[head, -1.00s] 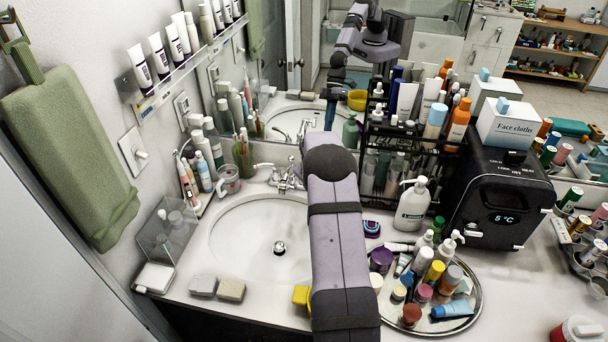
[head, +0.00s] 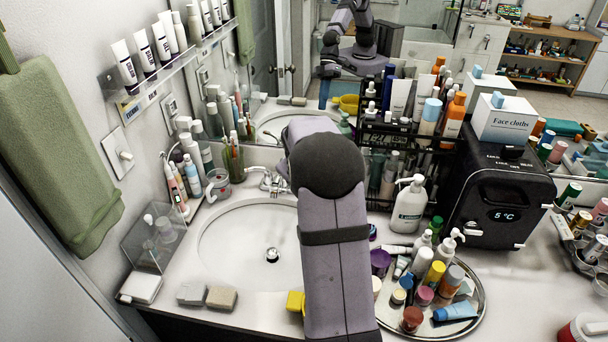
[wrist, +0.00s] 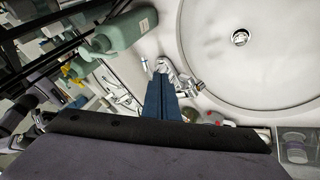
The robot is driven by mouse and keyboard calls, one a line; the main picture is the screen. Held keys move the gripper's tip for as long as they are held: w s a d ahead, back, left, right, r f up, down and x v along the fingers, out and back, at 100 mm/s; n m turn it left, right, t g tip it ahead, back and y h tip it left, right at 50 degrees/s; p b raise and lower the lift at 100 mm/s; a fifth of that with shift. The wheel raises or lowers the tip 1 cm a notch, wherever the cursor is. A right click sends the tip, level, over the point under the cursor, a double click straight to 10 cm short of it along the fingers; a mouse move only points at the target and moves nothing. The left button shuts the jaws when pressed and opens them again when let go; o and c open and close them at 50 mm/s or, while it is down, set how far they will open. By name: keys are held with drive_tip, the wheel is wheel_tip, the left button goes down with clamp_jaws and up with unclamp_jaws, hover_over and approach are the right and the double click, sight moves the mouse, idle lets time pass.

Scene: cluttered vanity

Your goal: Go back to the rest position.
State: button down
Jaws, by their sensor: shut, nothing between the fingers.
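My gripper (wrist: 161,98) shows in the wrist view as blue fingers shut together with nothing between them. It is over the counter by the chrome faucet (wrist: 180,76), near the basin. In the head view my own arm hides the gripper itself. The arm stands over the right side of the sink basin (head: 240,245) and the counter. The faucet in the head view (head: 268,180) is partly behind my arm.
A round tray (head: 470,325) of bottles and tubes lies right of my arm. A pump bottle (head: 409,208), a black rack (head: 448,150) and a black mini fridge (head: 500,195) stand behind it. Two soap bars (head: 207,296) and a yellow block (head: 295,301) sit at the counter front. The basin is empty.

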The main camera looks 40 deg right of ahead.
drive_tip(key=shift+v, duration=1.25)
drive_tip(key=shift+s+d, duration=0.1)
drive_tip(key=shift+d, duration=0.05)
drive_tip(key=s+a+f+g+y, duration=0.2)
drive_tip(key=s+a+f, duration=0.1)
drive_tip(key=s+a, duration=1.1)
drive_tip(key=s+a+f+m+g+y, duration=0.1)
drive_tip(key=s+a+f+g+y, duration=0.1)
drive_tip(key=s+a, duration=1.2)
wheel_tip(320, 180, down, 3)
drive_tip(key=shift+s+a+r+g, duration=0.15)
drive_tip(key=shift+s+a+g, duration=0.05)
drive_tip(key=shift+a+g, duration=0.4)
